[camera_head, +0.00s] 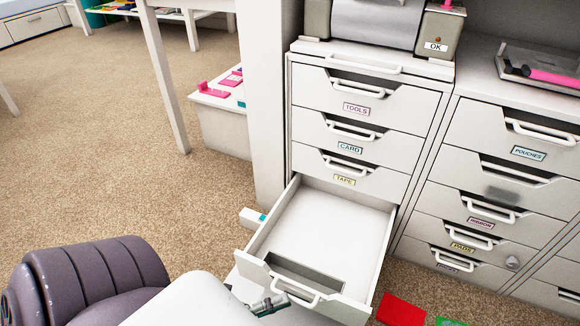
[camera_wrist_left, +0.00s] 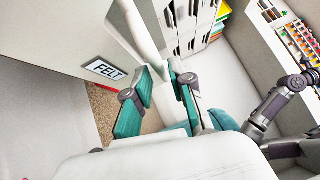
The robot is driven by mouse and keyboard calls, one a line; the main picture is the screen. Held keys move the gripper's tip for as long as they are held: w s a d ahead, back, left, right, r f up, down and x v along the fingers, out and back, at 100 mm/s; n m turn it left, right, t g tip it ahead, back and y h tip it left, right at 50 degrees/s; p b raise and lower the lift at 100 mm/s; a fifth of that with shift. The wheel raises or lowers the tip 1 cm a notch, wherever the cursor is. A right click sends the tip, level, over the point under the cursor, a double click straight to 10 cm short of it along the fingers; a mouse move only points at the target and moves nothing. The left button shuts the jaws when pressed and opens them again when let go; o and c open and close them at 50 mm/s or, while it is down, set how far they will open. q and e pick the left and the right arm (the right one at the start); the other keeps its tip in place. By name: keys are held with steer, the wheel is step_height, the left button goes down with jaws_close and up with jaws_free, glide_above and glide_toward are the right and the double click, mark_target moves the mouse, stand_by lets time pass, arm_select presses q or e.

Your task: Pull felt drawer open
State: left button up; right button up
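The felt drawer (camera_head: 318,232) is pulled well out below the drawer labelled TAPE in the head view, and its inside looks empty. Its front bears a FELT label (camera_wrist_left: 104,70) in the left wrist view. A white bar handle (camera_head: 292,289) is on its front, and it also shows in the left wrist view (camera_wrist_left: 138,30). My left gripper (camera_head: 268,303) is at the left end of this handle.
Shut drawers labelled TOOLS (camera_head: 356,109), CARD and TAPE sit above. Another drawer cabinet (camera_head: 500,170) stands to the right. A red sheet (camera_head: 400,310) lies on the carpet near the open drawer's front right. Carpet (camera_head: 90,150) is clear at the left.

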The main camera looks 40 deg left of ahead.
arm_select(q)
steer(key=v, duration=0.9)
steer(key=shift+w+r, duration=0.1)
